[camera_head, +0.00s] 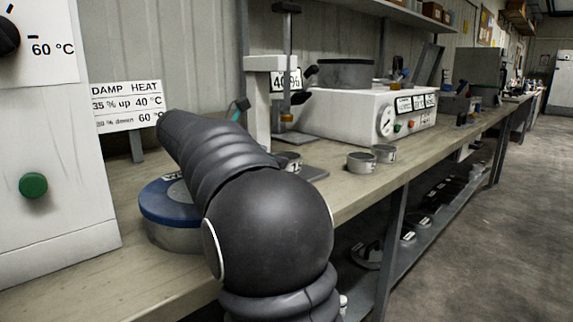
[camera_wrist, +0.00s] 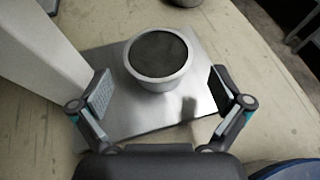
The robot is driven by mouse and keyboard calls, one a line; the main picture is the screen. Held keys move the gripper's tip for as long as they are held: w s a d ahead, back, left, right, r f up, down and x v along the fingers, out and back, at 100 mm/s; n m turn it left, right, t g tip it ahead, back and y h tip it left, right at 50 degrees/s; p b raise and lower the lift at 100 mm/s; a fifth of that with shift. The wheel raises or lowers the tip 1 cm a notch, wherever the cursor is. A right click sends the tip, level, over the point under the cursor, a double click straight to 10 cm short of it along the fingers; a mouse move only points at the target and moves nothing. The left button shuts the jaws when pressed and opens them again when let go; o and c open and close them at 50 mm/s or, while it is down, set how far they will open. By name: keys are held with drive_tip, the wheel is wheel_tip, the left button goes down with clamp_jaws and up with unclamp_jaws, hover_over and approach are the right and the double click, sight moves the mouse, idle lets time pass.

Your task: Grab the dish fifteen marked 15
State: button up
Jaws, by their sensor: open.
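A small round metal dish with dark contents (camera_wrist: 158,75) stands upright on a square steel plate (camera_wrist: 125,112) in the wrist view. My gripper (camera_wrist: 160,91) is open and empty, with one finger pad to the left and one to the right, just nearer than the dish. In the head view this dish (camera_head: 289,158) shows beyond my arm on the plate, partly hidden. Two similar dishes, a front one (camera_head: 361,162) and a back one (camera_head: 384,153), stand to its right on the bench. I cannot read a 15 on any dish.
A white stand with a 40% sign (camera_head: 286,81) rises behind the plate. A blue-topped round container (camera_head: 168,205) is left of my arm. A white instrument box (camera_head: 350,115) stands behind the dishes. The bench front edge is close to the right.

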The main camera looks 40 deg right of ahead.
drive_tip(key=shift+x, duration=2.6)
drive_tip(key=shift+w+f, duration=0.1)
drive_tip(key=c, duration=1.4)
